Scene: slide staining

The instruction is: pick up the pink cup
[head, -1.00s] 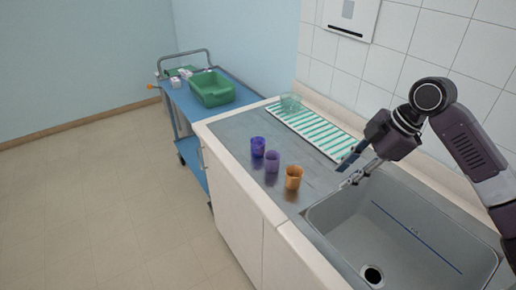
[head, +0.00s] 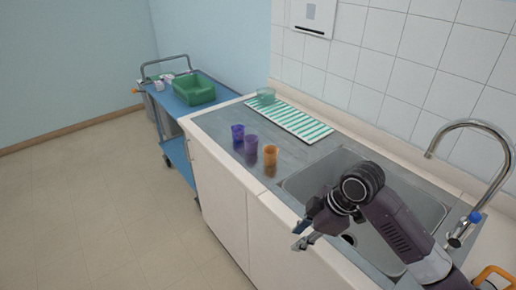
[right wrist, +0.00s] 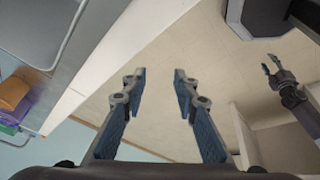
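Three cups stand upright in a slanting row on the steel counter: a blue-violet cup (head: 237,133), a lilac-purple cup (head: 251,145) and an orange cup (head: 270,156). None looks clearly pink; the lilac one is closest. My right gripper (head: 304,229) is open and empty, in front of the sink and to the right of the cups, apart from them. In the right wrist view its fingers (right wrist: 160,76) are spread over the floor, and the orange cup (right wrist: 12,93) shows at the left edge. My left gripper (right wrist: 270,65) shows there too, small, with its fingers apart and empty.
The sink (head: 312,182) with a curved tap (head: 488,125) lies right of the cups. A green-striped mat (head: 290,121) with a clear green container (head: 266,96) lies behind them. A blue trolley (head: 216,105) with a green tub (head: 194,89) stands left. Floor in front is clear.

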